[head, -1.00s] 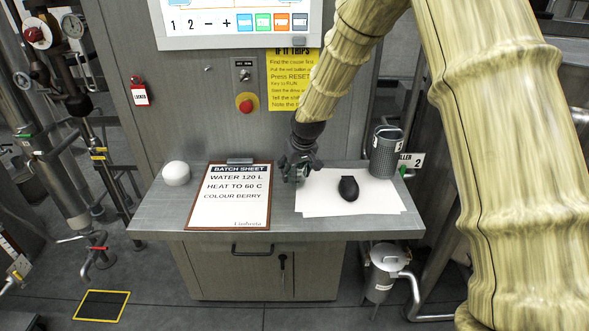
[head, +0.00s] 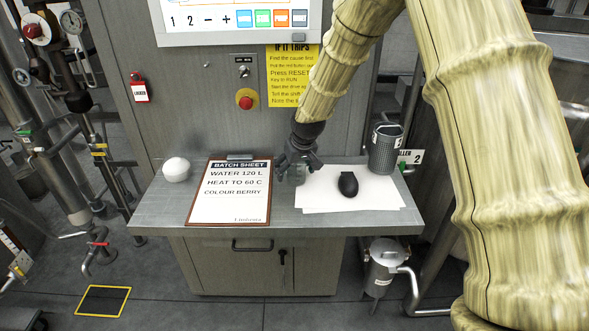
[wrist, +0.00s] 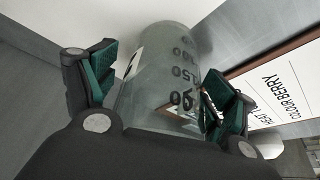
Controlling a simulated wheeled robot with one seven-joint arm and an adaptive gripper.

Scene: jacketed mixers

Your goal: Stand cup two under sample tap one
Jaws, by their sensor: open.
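A clear graduated cup (wrist: 160,75) stands between the two spread fingers of my gripper (wrist: 162,92) in the wrist view. Dark volume marks and part of a white label show on it; I cannot read a cup number. In the head view my gripper (head: 299,166) is low over the bench, and the cup (head: 299,177) is mostly hidden behind it. The gripper is open around the cup, with no firm grip visible. A red-handled tap (head: 97,246) hangs from the pipework at the left; I cannot read a tap number.
A yellow-edged dark floor patch (head: 103,301) lies below the tap.

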